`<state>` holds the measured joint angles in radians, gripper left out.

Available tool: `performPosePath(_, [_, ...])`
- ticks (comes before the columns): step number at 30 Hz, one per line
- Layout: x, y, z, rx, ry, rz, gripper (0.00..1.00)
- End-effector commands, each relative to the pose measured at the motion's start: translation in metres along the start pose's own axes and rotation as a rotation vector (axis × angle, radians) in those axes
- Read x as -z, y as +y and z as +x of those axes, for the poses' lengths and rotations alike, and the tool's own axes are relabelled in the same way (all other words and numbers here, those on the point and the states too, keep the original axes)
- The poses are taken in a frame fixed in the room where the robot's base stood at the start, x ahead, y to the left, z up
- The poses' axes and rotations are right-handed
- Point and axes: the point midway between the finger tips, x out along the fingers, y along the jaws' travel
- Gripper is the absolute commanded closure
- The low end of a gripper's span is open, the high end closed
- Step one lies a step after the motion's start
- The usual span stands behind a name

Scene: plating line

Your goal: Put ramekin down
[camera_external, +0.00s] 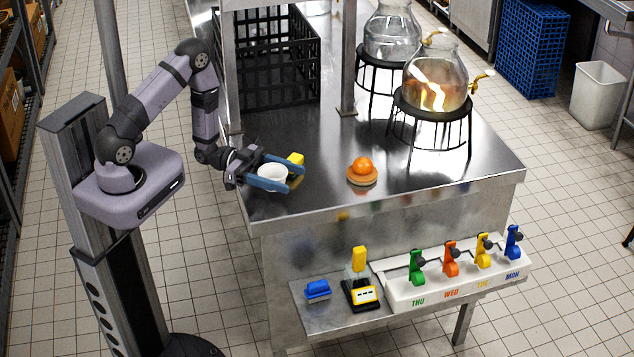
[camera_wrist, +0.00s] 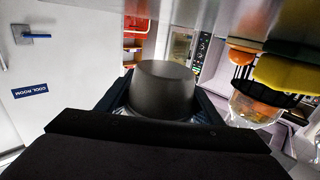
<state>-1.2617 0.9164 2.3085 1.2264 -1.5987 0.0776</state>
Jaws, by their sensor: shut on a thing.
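The ramekin (camera_external: 271,173) is a small white cup between the blue fingers of my gripper (camera_external: 288,178), near the left front part of the steel counter (camera_external: 330,195). My gripper is shut on it. The ramekin looks upright in the outside view; whether its base touches the counter I cannot tell. In the wrist view the ramekin (camera_wrist: 163,88) is a dark grey shape in shadow, with a finger on each side.
A black crate (camera_external: 268,95) and glass dispensers (camera_external: 436,80) on stands are farther back. The counter between gripper and board is clear.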

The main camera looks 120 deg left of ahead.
Motion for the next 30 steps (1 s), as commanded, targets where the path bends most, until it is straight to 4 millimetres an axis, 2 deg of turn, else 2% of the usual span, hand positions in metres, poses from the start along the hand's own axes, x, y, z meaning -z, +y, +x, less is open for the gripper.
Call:
performPosePath(7, [-0.005,0.000,0.000,0.000,0.001,-0.001,0.65])
performPosePath(15, [-0.032,0.000,0.000,0.000,0.000,-0.001,0.65])
performPosePath(18, [-0.037,0.000,0.000,-0.001,0.000,-0.001,0.65])
performPosePath(30, [-0.041,0.000,0.000,0.000,0.001,0.001,0.65])
